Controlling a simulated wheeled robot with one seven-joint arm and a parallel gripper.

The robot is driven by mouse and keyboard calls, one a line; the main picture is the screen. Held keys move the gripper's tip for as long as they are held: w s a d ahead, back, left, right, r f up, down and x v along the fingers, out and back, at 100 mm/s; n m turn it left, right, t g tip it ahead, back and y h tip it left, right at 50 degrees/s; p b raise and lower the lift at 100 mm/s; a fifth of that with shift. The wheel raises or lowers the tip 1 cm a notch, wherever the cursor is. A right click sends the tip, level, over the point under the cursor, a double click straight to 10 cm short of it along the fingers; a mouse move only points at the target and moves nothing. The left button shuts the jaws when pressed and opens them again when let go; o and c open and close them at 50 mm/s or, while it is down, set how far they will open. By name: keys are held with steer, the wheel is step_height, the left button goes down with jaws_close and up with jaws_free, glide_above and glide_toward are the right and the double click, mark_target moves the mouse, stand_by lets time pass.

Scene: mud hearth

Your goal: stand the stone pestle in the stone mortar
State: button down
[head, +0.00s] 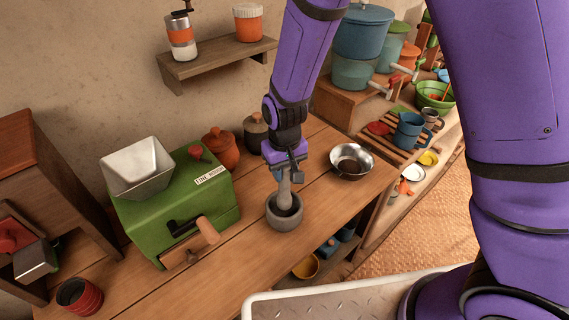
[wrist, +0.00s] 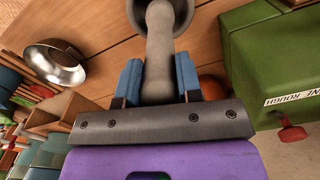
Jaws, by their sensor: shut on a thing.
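The grey stone pestle (head: 285,192) is in my gripper (head: 284,175), which is shut on its upper part. In the wrist view the pestle (wrist: 159,50) lies between the two blue finger pads of my gripper (wrist: 158,80). The grey stone mortar (head: 284,222) stands on the wooden counter directly below my gripper. The pestle's lower end shows at the mortar's mouth, roughly upright. In the wrist view the mortar's rim (wrist: 186,12) shows around the pestle's far end. I cannot tell whether the pestle touches the mortar's floor.
A green mill (head: 185,205) with a crank and drawer stands left of the mortar. A metal bowl (head: 351,162) stands to the right. An orange pot (head: 220,148) and a dark lidded jar (head: 256,132) stand behind. The counter (head: 235,270) in front is clear.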

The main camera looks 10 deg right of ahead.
mark_target(284, 179)
steer(key=shift+f, duration=1.65)
steer(key=c, duration=0.7)
jaws_free()
steer(key=shift+r, duration=0.1)
step_height(284, 179, up, 11)
steer(key=shift+f, duration=0.2)
